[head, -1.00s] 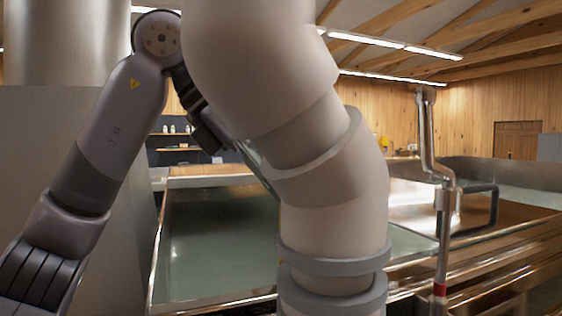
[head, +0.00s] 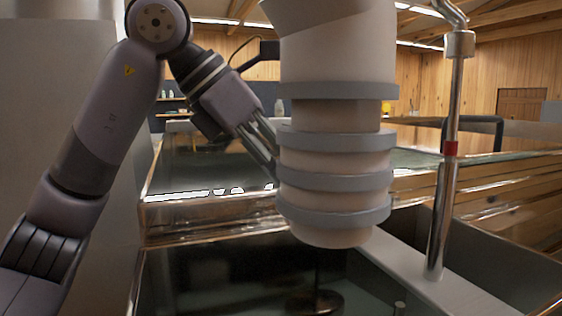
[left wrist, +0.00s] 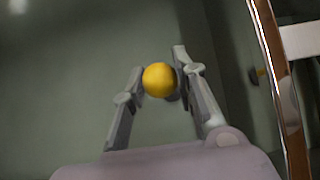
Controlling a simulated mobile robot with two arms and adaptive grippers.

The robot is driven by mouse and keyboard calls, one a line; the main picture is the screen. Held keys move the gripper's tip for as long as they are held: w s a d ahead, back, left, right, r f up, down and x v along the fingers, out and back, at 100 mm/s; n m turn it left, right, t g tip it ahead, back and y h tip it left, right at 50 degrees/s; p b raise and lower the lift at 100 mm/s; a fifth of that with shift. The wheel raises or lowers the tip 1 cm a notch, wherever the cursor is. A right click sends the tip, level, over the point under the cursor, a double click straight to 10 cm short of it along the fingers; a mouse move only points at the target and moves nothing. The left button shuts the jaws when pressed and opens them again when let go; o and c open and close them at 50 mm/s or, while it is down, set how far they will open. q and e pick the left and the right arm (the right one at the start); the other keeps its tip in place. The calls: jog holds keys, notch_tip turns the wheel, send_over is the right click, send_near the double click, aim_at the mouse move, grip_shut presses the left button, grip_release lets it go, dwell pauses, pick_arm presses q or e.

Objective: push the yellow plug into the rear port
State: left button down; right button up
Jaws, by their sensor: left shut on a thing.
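The yellow plug (left wrist: 158,80) shows as a round ball between the two fingers of my left gripper (left wrist: 154,86) in the left wrist view. The fingers are shut on it, above a greenish-grey surface. In the head view my left gripper (head: 264,150) reaches right and down over the pans. Its fingertips and the plug are hidden behind a thick beige tube. I cannot make out the rear port. My right gripper is out of view.
The thick beige ringed tube (head: 335,155) fills the middle foreground of the head view. The large pan's metal wall (head: 205,215) runs behind a nearer dark pan. A metal-edged wall (left wrist: 275,60) lies right of the gripper.

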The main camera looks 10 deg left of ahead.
pick_arm(q)
jog(key=shift+f, duration=0.25)
dwell(0.3)
jog(key=shift+f+b, duration=0.45)
jog(key=shift+f, duration=0.15)
jog(key=c, duration=1.2)
grip_release()
jog(key=v, duration=1.2)
